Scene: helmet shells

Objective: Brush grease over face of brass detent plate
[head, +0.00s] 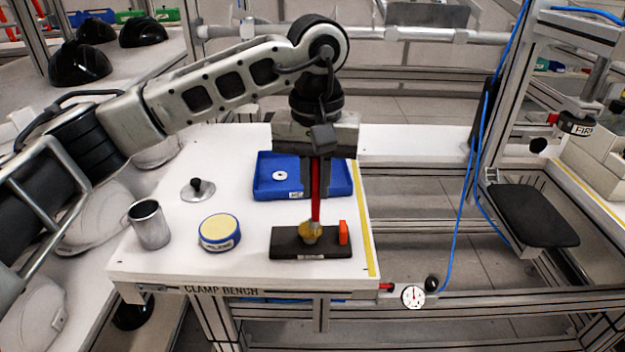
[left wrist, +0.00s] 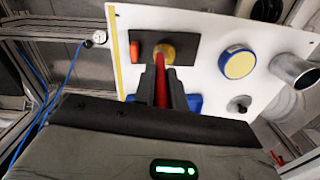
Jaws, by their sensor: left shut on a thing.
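My left gripper (head: 316,192) points down over the bench and is shut on a red-handled brush (head: 316,208). The red handle also shows between the fingers in the left wrist view (left wrist: 161,76). The brush's lower end is at the brass detent plate (head: 305,230), a yellowish piece on a dark block (head: 285,246). The brass also shows in the left wrist view (left wrist: 168,50), partly hidden by the brush. I cannot tell whether the bristles touch its face. A round blue tin (head: 219,232) with a pale yellow top stands to the left. My right gripper is not in view.
An orange piece (head: 343,233) stands on the block's right end. A blue tray (head: 265,183) with a white ring (head: 280,175) lies behind. A knobbed lid (head: 198,190) and a metal cup (head: 149,225) stand at left. A gauge (head: 412,296) sits off the bench's front right corner.

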